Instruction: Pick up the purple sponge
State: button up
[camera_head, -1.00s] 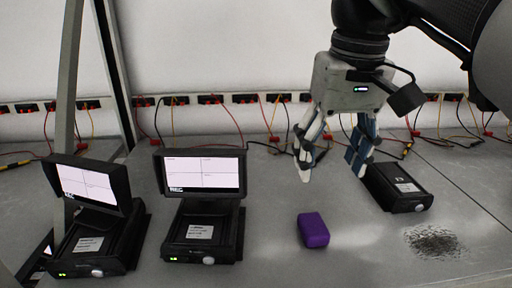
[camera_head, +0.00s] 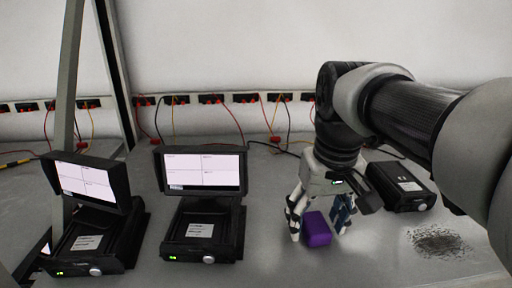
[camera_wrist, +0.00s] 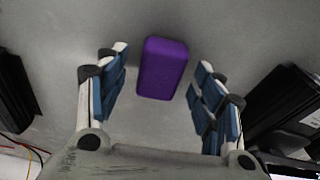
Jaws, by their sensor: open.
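The purple sponge (camera_head: 317,229) is a small rounded block lying on the grey table. My gripper (camera_head: 318,234) is open and lowered over it, with one finger to the left of the sponge and one to the right in the head view. In the wrist view the sponge (camera_wrist: 162,68) shows between and just beyond the open blue-padded fingers (camera_wrist: 160,92), with a gap on each side. I cannot tell from the head view whether a finger touches it.
Two black devices with raised screens stand at the left (camera_head: 92,220) and centre-left (camera_head: 203,215). A closed black box (camera_head: 400,187) lies right of my gripper. A dark scribbled patch (camera_head: 438,242) marks the table at the right. Sockets and cables (camera_head: 210,99) run along the back wall.

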aim_at(316, 223)
jog(key=shift+f, duration=0.2)
jog(key=shift+c, duration=0.6)
jog(key=c, duration=0.9)
jog(key=shift+o, duration=0.2)
jog(key=shift+r, duration=0.1)
notch_tip(316, 223, up, 20)
jog(key=p, duration=0.3)
